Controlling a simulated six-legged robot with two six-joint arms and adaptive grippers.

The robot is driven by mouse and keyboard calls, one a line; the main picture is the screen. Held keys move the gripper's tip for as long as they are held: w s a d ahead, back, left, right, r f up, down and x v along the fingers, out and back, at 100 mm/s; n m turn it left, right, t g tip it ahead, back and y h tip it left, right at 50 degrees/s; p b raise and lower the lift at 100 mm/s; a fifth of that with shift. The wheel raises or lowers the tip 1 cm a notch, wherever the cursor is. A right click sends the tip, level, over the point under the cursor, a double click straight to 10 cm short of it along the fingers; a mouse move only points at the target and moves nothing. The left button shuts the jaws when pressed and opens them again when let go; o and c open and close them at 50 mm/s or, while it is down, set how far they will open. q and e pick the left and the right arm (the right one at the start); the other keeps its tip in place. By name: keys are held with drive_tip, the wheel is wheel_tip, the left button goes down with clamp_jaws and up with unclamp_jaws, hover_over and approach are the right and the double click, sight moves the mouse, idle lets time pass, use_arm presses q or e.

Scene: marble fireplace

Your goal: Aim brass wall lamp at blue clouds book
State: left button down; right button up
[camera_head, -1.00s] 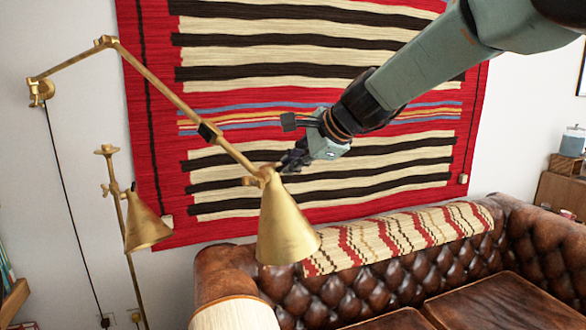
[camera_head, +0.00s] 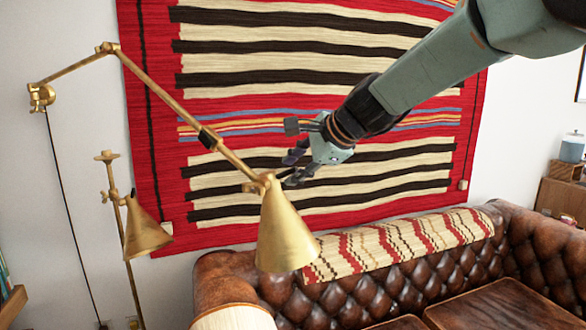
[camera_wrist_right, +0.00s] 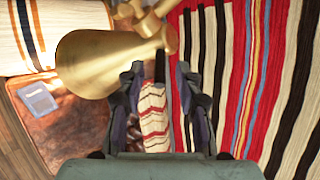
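The brass wall lamp (camera_head: 287,232) hangs from a jointed brass arm fixed to the wall at left in the head view. Its cone shade points down, slightly right. In the right wrist view the shade (camera_wrist_right: 95,62) lies at upper left, close to the left finger. My right gripper (camera_head: 288,168) is open beside the shade's top joint; contact cannot be told. Its two fingers (camera_wrist_right: 160,70) stand apart in the wrist view, with no clear hold on the lamp. A pale blue book (camera_wrist_right: 38,100) lies on brown leather at left there. My left gripper is not in view.
A second brass lamp (camera_head: 145,232) stands at left. A striped rug (camera_head: 345,60) hangs on the wall behind the arm. A brown leather sofa (camera_head: 375,288) with a patterned throw (camera_head: 395,245) fills the lower right.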

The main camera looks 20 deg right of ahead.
drive_tip(key=v, duration=0.6)
drive_tip(key=shift+s+r, duration=0.25)
drive_tip(key=shift+s, duration=0.25)
